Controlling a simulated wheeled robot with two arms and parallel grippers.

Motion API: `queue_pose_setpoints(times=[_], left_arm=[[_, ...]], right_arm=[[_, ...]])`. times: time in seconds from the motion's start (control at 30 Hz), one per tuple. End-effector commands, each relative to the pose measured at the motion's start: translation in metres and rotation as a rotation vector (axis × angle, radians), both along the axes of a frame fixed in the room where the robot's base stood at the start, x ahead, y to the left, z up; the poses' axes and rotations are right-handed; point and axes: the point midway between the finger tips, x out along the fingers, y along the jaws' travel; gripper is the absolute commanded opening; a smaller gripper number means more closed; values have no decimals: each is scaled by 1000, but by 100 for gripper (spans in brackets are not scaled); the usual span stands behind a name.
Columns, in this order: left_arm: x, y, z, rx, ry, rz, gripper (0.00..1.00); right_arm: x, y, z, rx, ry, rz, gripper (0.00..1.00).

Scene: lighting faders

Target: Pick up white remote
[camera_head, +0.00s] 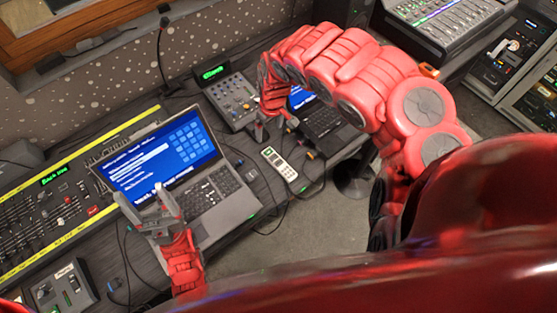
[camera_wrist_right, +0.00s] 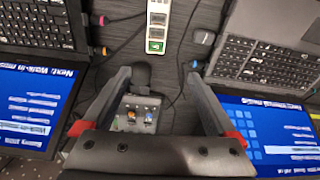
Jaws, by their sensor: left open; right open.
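The white remote (camera_head: 279,163) lies on the dark desk between two laptops in the head view. In the right wrist view the white remote (camera_wrist_right: 157,27) shows at the top centre, cut off by the upper edge, with a green end towards me. My right gripper (camera_wrist_right: 160,85) is open and empty, and its fingers point towards the remote, apart from it. In the head view my right gripper (camera_head: 268,125) is above the desk, beyond the remote. My left gripper (camera_head: 156,207) is open and empty over the front left of the large laptop.
A large open laptop (camera_head: 225,205) stands left of the remote, and a second laptop (camera_head: 325,120) right of it. A small mixer (camera_head: 232,100) sits behind. Cables (camera_head: 262,190) run around the remote. A long fader console (camera_head: 50,215) fills the left.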

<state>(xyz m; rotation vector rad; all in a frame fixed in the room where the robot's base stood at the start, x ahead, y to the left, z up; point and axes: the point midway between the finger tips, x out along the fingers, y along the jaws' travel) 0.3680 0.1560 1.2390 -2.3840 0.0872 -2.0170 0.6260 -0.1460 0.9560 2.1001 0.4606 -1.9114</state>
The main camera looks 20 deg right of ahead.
Motion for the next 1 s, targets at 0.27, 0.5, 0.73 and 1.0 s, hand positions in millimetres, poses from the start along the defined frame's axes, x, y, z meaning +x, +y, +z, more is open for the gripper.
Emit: queue_pose_setpoints(times=[0.27,0.5,0.73,1.0], left_arm=[[0,0,-25,0,0,0,74],[0,0,-43,0,0,0,74],[0,0,-49,0,0,0,74],[0,0,-48,0,0,0,74]], right_arm=[[-28,-29,-20,-58,86,-8,92],[-28,-25,-66,-52,86,-8,92],[-29,-25,-101,-52,88,-6,92],[-27,-26,-115,-55,81,-7,92]])
